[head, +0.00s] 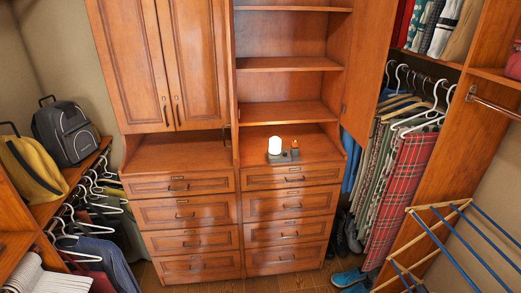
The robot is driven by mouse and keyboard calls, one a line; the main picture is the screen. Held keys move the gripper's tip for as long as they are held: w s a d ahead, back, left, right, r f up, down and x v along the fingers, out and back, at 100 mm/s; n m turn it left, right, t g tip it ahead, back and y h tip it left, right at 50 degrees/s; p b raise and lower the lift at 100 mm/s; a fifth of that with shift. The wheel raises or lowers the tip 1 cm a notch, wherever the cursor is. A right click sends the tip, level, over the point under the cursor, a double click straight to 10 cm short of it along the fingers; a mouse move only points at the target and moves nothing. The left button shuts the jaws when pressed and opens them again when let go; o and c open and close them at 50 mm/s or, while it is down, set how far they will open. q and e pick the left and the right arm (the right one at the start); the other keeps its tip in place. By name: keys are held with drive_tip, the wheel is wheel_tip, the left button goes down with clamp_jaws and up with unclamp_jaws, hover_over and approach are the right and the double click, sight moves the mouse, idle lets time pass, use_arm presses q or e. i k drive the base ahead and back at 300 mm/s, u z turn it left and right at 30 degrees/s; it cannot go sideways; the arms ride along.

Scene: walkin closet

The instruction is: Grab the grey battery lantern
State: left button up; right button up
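A small lit object, which looks like the grey battery lantern (275,147), stands on the counter top of the right-hand drawer unit. It has a bright white, rounded upright part on a grey base. A small dark grey piece with an orange-brown spot (295,150) is at its right; I cannot tell whether it is part of the lantern or a separate thing. Neither of my grippers shows in the head view.
Wooden drawers (290,205) are below the counter, with shelves above and an open cabinet door (358,70) to the right. A drying rack (440,240) stands front right. Backpacks (68,130) and hung clothes line the left; more clothes (395,180) hang right.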

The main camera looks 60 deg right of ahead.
sight(275, 152)
drive_tip(key=z, duration=0.25)
drive_tip(key=i, duration=0.65)
drive_tip(key=z, duration=1.05)
drive_tip(key=i, duration=0.5)
drive_tip(key=z, duration=0.45)
